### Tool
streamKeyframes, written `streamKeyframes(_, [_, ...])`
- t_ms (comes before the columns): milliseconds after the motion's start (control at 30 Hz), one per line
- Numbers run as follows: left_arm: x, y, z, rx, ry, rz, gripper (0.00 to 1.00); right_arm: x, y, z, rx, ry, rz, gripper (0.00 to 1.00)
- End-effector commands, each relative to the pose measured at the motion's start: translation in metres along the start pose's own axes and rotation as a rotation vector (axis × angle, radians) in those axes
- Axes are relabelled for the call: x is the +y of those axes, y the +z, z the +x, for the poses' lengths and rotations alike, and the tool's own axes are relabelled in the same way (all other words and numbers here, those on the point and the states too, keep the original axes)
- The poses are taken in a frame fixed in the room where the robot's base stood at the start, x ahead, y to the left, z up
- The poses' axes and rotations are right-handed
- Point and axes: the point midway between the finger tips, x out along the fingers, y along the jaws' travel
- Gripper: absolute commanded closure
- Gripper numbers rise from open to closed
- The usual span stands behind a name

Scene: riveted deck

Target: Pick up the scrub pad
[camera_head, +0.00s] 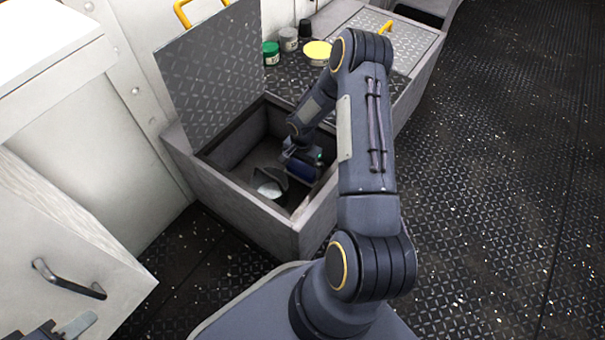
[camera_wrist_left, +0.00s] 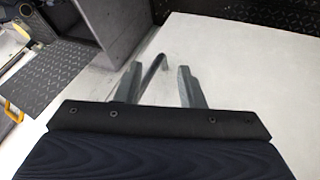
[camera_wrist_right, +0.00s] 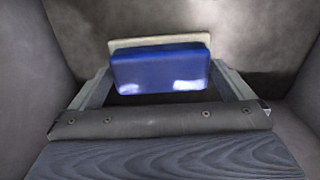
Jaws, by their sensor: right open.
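The scrub pad (camera_wrist_right: 160,68), a blue block with a pale cream layer behind it, shows in the right wrist view. It lies between the fingers of my right gripper (camera_wrist_right: 160,88). The fingers are apart and I see no clear grip on the pad. In the head view my right gripper (camera_head: 283,172) is down inside the open floor locker (camera_head: 222,177). A pale patch there near its fingertips may be the pad; I cannot tell. My left gripper (camera_wrist_left: 158,85) is open and empty, with its tip at the head view's lower left corner (camera_head: 72,327).
The raised lid (camera_head: 212,75) stands at the locker's back left. A green jar (camera_head: 271,52), a grey can (camera_head: 289,39) and a yellow-topped tub (camera_head: 317,52) stand behind it. A white cabinet with a dark handle (camera_head: 70,279) is left. The deck at right is clear.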

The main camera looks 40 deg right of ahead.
Motion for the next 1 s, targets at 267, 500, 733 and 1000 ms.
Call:
streamKeyframes(267, [0.000, 0.000, -0.001, 0.000, 0.000, 0.000, 0.65, 0.000, 0.000, -0.001, 0.001, -0.001, -0.001, 0.10])
streamKeyframes(500, [0.000, 0.000, -0.001, 0.000, 0.000, 0.000, 0.65, 0.000, 0.000, -0.001, 0.001, -0.001, -0.001, 0.28])
streamKeyframes(733, [0.003, -0.003, -0.006, 0.000, 0.000, 0.000, 0.65, -0.001, -0.001, -0.013, 0.003, -0.003, -0.002, 0.28])
streamKeyframes(1000, [0.012, -0.013, -0.026, 0.000, 0.000, 0.000, 0.65, -0.001, -0.001, -0.069, 0.004, -0.004, -0.002, 0.28])
